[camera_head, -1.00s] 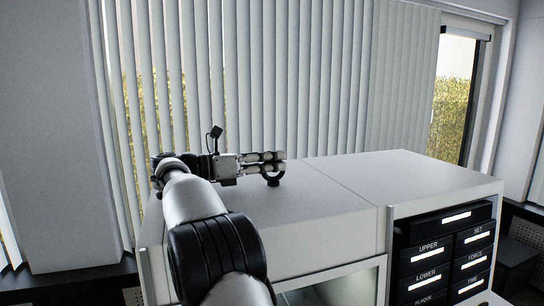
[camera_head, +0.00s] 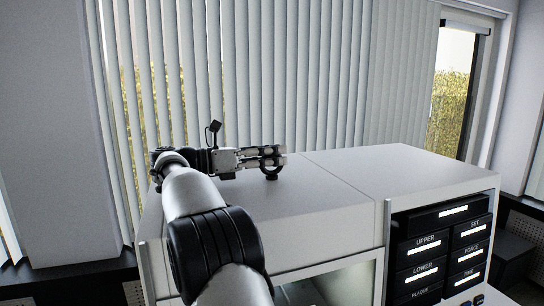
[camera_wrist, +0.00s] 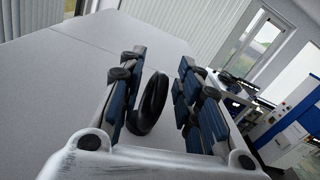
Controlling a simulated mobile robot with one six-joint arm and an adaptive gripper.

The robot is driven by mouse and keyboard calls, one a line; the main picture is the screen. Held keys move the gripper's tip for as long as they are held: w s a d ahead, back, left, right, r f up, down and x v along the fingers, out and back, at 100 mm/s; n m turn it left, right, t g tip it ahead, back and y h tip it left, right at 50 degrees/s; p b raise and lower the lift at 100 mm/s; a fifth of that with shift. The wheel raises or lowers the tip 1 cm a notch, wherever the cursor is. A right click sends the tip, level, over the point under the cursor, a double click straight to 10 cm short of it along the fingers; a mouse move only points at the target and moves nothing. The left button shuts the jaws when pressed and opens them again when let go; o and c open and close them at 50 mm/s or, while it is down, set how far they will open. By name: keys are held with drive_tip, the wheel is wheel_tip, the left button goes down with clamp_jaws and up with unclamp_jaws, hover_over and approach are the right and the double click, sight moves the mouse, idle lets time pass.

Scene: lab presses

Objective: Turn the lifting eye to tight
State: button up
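The lifting eye (camera_head: 272,175) is a small dark ring standing on the white top of the press cabinet (camera_head: 310,207). In the wrist view the ring (camera_wrist: 149,104) stands upright between the two fingers, nearer the left one. My gripper (camera_head: 268,156) reaches in from the left, level above the top, with its fingers at the eye. In the wrist view my gripper (camera_wrist: 160,92) is open, with a clear gap between the ring and the right finger. I cannot tell whether the left finger touches the ring. The eye's base is mostly hidden.
The cabinet's right part (camera_head: 405,168) has a bare top. A black control panel (camera_head: 440,250) with labelled displays is on its front. Vertical blinds (camera_head: 300,75) hang behind. In the wrist view a bench with equipment (camera_wrist: 240,90) and a blue-and-white unit (camera_wrist: 295,115) are at the right.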

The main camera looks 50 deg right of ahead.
drive_tip(key=shift+a, duration=0.1)
drive_tip(key=v, duration=0.7)
drive_tip(key=shift+w+a, duration=0.1)
drive_tip(key=shift+w, duration=0.05)
idle(0.4)
